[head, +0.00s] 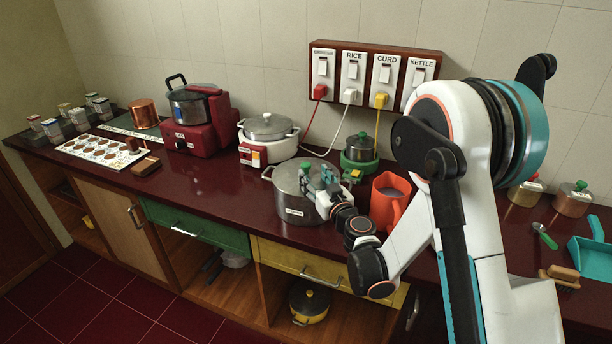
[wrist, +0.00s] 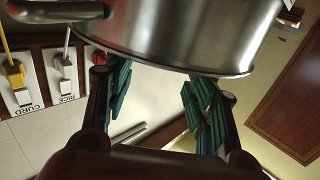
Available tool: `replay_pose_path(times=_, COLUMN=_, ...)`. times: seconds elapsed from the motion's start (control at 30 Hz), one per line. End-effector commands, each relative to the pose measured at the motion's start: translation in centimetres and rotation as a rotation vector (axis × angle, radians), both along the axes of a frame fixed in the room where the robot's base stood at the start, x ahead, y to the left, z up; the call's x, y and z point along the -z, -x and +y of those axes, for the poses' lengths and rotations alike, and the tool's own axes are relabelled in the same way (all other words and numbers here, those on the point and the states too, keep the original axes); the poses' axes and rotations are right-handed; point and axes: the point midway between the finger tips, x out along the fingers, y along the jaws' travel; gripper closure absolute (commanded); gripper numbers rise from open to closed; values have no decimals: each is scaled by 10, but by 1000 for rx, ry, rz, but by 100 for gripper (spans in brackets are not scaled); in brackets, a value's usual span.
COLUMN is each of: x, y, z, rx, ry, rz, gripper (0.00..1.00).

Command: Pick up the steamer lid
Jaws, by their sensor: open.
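The steamer (head: 296,212) is a large steel pot with a label on the counter, in the middle of the head view. Its steel lid (head: 289,178) sits on top, partly hidden by my gripper. My gripper (head: 317,178), with green finger pads, is over the lid's right side. In the wrist view a large curved steel surface with a rim (wrist: 190,30) and a dark side handle (wrist: 60,12) fills the top; I cannot tell which part is lid. The green fingers (wrist: 157,85) are spread below it, with nothing between them.
An orange jug (head: 386,203) stands close to the right of the steamer. A green-based pot (head: 359,152) and a white cooker (head: 268,137) stand behind it. Cords hang from the switch panel (head: 372,76).

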Motion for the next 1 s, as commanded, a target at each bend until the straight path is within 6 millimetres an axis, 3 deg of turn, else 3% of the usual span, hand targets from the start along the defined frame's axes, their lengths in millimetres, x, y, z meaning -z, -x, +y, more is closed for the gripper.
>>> replay_pose_path(times=0.4, x=1, y=-46, z=21, rx=1, ry=0, rz=0, gripper=49)
replay_pose_path(times=0.67, x=0, y=-49, z=23, rx=1, ry=0, rz=0, gripper=49)
replay_pose_path(times=0.7, x=-1, y=-49, z=23, rx=1, ry=0, rz=0, gripper=52)
replay_pose_path(times=0.77, x=-1, y=-49, z=23, rx=1, ry=0, rz=0, gripper=65)
replay_pose_path(times=0.9, x=0, y=-49, z=23, rx=1, ry=0, rz=0, gripper=97)
replay_pose_path(times=1.0, x=0, y=-49, z=23, rx=1, ry=0, rz=0, gripper=100)
